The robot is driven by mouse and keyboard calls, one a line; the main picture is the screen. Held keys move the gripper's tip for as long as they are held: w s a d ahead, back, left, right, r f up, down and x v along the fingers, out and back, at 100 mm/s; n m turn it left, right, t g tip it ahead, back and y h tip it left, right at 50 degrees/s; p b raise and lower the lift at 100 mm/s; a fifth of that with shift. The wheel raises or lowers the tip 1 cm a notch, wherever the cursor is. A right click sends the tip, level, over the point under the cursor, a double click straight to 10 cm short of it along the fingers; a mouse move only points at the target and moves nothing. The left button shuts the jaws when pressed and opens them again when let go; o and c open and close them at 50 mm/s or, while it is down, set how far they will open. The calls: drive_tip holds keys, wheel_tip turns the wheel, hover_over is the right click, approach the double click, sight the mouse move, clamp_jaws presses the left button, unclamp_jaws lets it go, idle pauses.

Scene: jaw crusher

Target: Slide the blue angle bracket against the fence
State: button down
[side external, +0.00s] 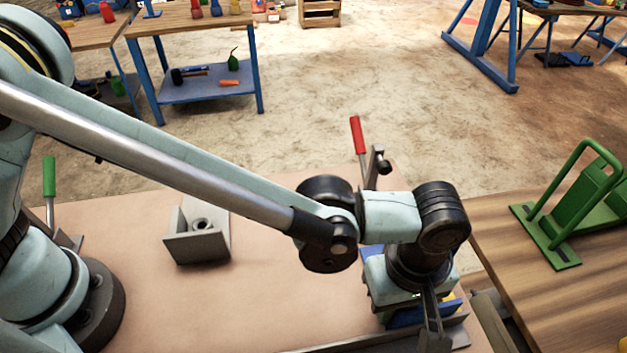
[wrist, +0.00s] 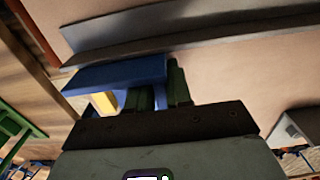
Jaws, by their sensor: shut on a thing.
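The blue angle bracket (wrist: 115,76) is in the wrist view, with one flange showing broad and flat and another part between my dark fingers. My gripper (wrist: 160,93) is shut on it. In the side external view the bracket (side external: 406,318) is a blue patch low under my wrist, mostly hidden by it. The fence is a long grey angle bar (wrist: 190,36) just beyond the bracket's far edge in the wrist view, roughly parallel to it. I cannot tell whether they touch. The fence (side external: 370,343) also runs along the bottom of the side external view.
A grey angled block (side external: 198,245) with a ring stands left on the bench. A red-handled clamp (side external: 357,136) stands at the back edge, a green-handled one (side external: 49,178) at the left. A green frame (side external: 575,205) sits on the right wooden table. The bench middle is clear.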

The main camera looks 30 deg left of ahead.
drive_tip(key=shift+d, duration=0.2)
drive_tip(key=c, duration=1)
unclamp_jaws()
drive_tip(key=shift+a, duration=0.1)
drive_tip(key=shift+o, duration=0.2)
drive_tip(key=shift+r, duration=4)
